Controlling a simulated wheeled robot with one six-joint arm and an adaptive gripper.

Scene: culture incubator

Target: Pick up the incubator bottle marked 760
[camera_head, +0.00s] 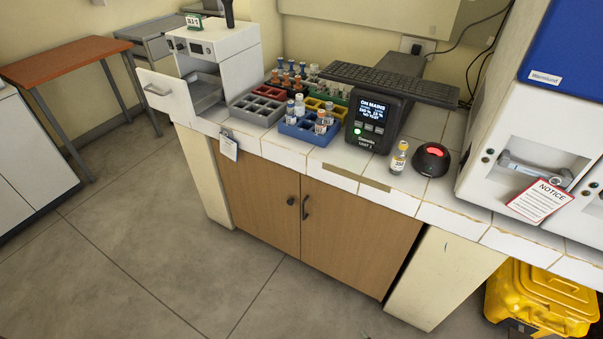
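No bottle can be clearly read as 760. A small bottle with a yellow and white label (399,158) stands upright alone on the tiled counter; its number is small and looks like 350. Several other small vials stand in colored racks, including a blue rack (290,129); their labels are too small to read. My gripper is not in view.
A black dome with a red light (431,159) is right of the bottle. A large white cabinet (530,150) bounds the right. The floor (150,240) in front is clear.

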